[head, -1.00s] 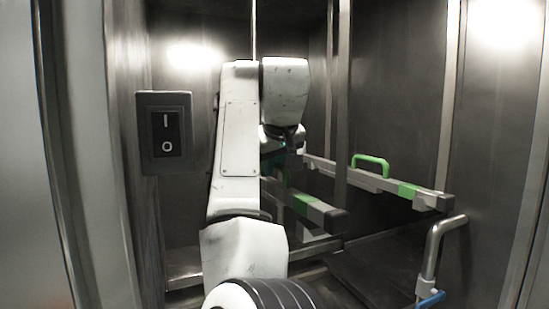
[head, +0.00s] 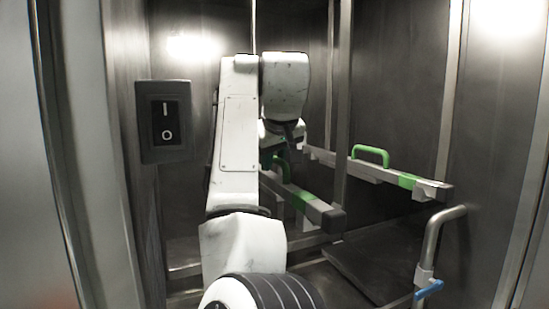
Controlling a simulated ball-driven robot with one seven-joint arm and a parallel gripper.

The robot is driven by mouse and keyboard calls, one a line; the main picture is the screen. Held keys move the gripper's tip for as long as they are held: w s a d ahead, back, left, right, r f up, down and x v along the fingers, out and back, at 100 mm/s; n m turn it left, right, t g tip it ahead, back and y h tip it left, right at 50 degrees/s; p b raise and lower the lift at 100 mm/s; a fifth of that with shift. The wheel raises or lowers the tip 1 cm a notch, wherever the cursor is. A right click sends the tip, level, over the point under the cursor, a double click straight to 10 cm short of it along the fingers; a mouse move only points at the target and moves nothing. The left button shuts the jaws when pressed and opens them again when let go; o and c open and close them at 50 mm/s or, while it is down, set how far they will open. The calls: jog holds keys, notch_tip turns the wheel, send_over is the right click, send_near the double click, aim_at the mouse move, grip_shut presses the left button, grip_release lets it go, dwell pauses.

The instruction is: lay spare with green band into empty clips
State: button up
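A grey bar with a green band (head: 303,200) and a dark end block lies in the middle of the washer, running back behind my arm. A green handle (head: 283,167) stands on it, partly hidden by my arm. A second grey bar with a green band (head: 407,181) and a bright green handle (head: 371,151) runs along the right side, its near end on a light bracket. I cannot tell which bar is the spare, and no empty clips can be made out. My gripper (head: 277,158) is by the middle bar's handle; its fingers are mostly hidden, so its grip is unclear.
A black rocker switch (head: 167,121) is on the left wall. A bent metal rail with a blue clip (head: 430,290) stands at the right front. A vertical post (head: 341,110) rises between the two bars. A dark flat panel (head: 365,270) lies low in front.

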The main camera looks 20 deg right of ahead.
jog(key=o, duration=0.4)
jog(key=b+v, duration=0.3)
jog(key=v, duration=0.7)
jog(key=shift+s+r, duration=0.25)
jog(key=shift+r, duration=0.05)
